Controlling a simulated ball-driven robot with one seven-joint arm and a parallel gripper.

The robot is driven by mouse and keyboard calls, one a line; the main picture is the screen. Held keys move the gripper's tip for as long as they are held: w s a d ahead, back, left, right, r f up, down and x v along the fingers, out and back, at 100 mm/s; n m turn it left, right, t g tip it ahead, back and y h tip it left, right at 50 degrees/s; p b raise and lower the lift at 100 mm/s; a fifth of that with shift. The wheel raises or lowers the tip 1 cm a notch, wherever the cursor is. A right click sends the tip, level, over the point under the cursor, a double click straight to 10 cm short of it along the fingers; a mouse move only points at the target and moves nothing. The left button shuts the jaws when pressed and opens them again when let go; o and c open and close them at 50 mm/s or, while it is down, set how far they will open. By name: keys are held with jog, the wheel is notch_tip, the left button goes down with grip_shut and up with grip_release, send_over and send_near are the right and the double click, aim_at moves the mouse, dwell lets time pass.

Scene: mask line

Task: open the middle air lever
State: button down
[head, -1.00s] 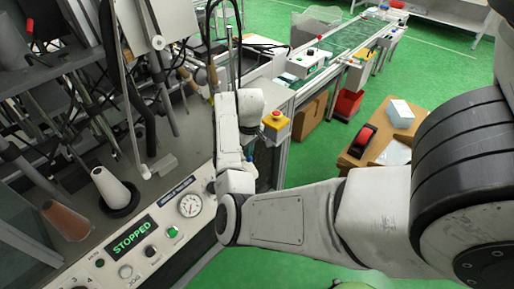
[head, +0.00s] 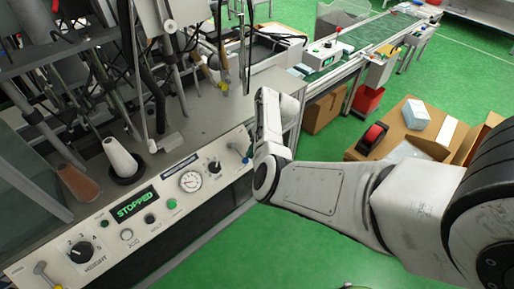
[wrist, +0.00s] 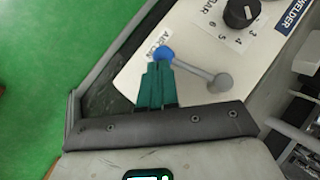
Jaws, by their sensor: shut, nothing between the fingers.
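A lever with a blue ball knob (wrist: 165,54), a grey rod and a grey round hub (wrist: 222,82) is on the white panel in the wrist view. The knob is beside printed text that seems to read AIR and ON. My gripper (wrist: 157,68) has teal fingers, shut and empty, with their tips right at the knob; I cannot tell if they touch it. In the head view a lever (head: 237,148) shows at the panel's right end, partly hidden by my arm, and another lever (head: 40,268) is at the lower left.
The control panel (head: 106,244) has a STOPPED display (head: 134,203), a gauge (head: 190,181) and knobs. A black knob (wrist: 241,12) is near the lever. Machine parts and thread cones stand behind the panel. Green floor (head: 330,235) is open in front.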

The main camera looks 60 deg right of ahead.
jog(key=shift+s+a+f, duration=0.1)
jog(key=shift+a+f, duration=0.2)
jog(key=shift+a, duration=0.2)
dwell(0.4)
